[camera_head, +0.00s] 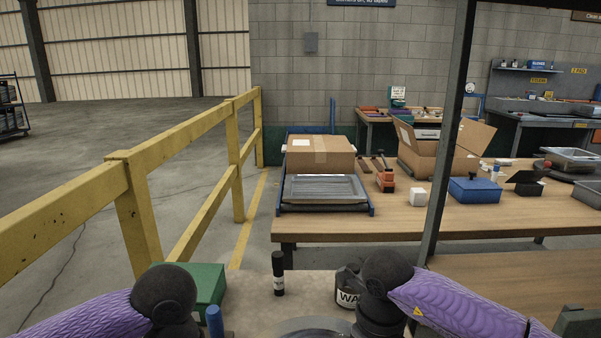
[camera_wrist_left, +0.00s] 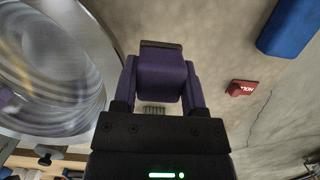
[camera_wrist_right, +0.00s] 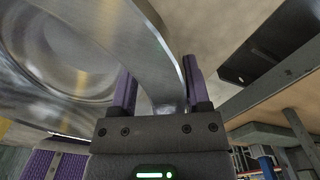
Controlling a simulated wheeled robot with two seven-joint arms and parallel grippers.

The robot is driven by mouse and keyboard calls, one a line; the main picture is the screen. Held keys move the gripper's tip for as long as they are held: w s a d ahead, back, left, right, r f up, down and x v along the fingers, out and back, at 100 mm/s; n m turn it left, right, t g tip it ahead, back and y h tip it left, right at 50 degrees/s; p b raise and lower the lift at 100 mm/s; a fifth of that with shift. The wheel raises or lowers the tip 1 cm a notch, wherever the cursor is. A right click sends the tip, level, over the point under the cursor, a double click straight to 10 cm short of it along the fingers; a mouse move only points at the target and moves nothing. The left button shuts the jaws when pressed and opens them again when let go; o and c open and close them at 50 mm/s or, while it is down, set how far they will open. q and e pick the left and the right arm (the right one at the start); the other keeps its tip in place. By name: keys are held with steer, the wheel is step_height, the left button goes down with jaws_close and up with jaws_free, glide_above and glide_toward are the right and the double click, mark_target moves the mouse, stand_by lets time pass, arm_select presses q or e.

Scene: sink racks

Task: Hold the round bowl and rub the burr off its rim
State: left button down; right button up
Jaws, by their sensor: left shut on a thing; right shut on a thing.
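The round bowl is shiny metal; only part of its rim (camera_head: 312,328) shows at the bottom of the head view. In the left wrist view the bowl (camera_wrist_left: 55,70) lies to the left of my left gripper (camera_wrist_left: 158,62), apart from it. That gripper is shut on a dark purple block (camera_wrist_left: 160,82) with a black edge. In the right wrist view my right gripper (camera_wrist_right: 158,75) is shut on the rim of the bowl (camera_wrist_right: 145,45). I cannot make out a burr. Both grippers are out of sight in the head view.
A green box (camera_head: 207,285), a black tube (camera_head: 278,272) and a dark labelled jar (camera_head: 347,290) stand on the near surface. A dark post (camera_head: 447,140) rises at right. A yellow railing (camera_head: 125,190) runs at left. A red label block (camera_wrist_left: 242,88) lies right of my left gripper.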

arm_select(q)
steer(key=shift+r+p, duration=0.55)
steer(key=shift+r, duration=0.05)
arm_select(e)
steer(key=shift+r, duration=0.45)
steer(key=shift+c, duration=0.2)
stand_by(0.3)
steer(key=o, duration=1.3)
steer(key=shift+c, duration=0.2)
arm_select(q)
step_height(320, 180, up, 4)
steer(key=p, duration=0.3)
steer(key=shift+f, duration=0.15)
arm_select(e)
step_height(320, 180, up, 11)
steer(key=shift+r, duration=0.5)
